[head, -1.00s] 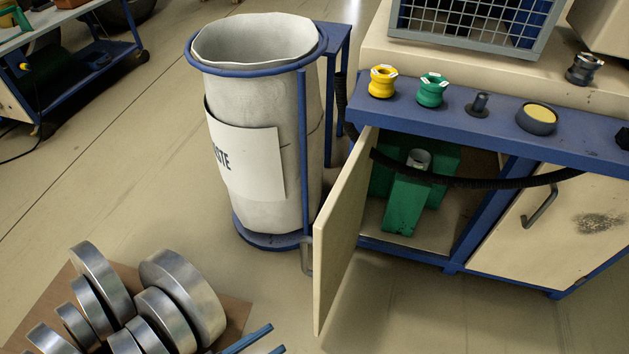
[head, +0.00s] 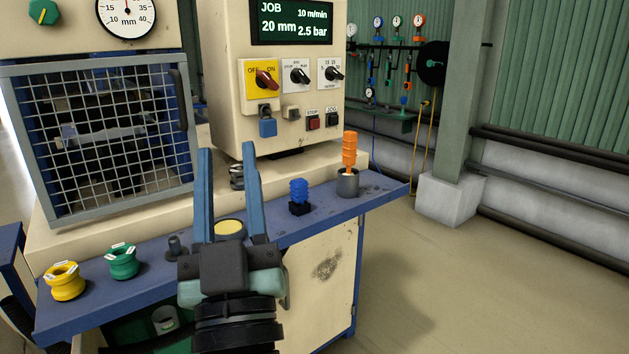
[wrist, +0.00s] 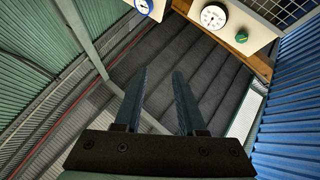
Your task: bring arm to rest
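My gripper (head: 228,185) shows in the head view in front of the cream machine (head: 225,70), raised above the blue ledge (head: 285,232). Its two blue fingers stand apart and point up. Nothing is between them. The wrist view also shows the gripper (wrist: 160,95) open and empty, facing the ceiling and upper walls. A round gauge (wrist: 213,16) shows at the top of that view. My gripper touches nothing that I can see.
On the ledge stand a yellow spool (head: 64,281), a green spool (head: 122,261), a blue piece (head: 299,196) and an orange-handled tool in a cup (head: 348,184). A mesh guard (head: 100,135) is at left. The floor at right (head: 470,285) is clear.

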